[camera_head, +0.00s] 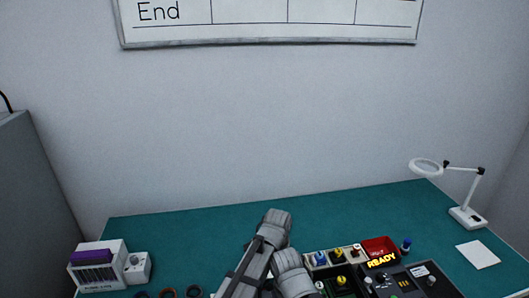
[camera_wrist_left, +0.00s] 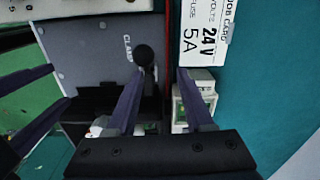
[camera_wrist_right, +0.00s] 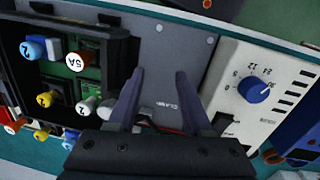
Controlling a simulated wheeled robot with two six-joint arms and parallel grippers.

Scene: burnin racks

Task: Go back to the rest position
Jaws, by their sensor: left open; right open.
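My left gripper (camera_wrist_left: 160,75) is open in the left wrist view. A black ball knob (camera_wrist_left: 145,55) shows between its fingers, over a grey panel (camera_wrist_left: 85,45) marked with clamp lettering. I cannot tell whether the fingers touch the knob. My right gripper (camera_wrist_right: 159,76) is open in the right wrist view, with its fingers over a grey panel (camera_wrist_right: 172,50) with similar lettering. Nothing is seen held in either gripper. In the head view my grey arm links rise at the bottom middle, and the fingertips cannot be made out there.
A white job card (camera_wrist_left: 208,35) reads 24 volts, 5A. A blue dial (camera_wrist_right: 253,88) and several coloured caps flank the right gripper's panel. A red tray (camera_head: 379,246), magnifier lamp (camera_head: 466,217) and white rack (camera_head: 98,264) stand on the green table (camera_head: 180,240); its back middle is clear.

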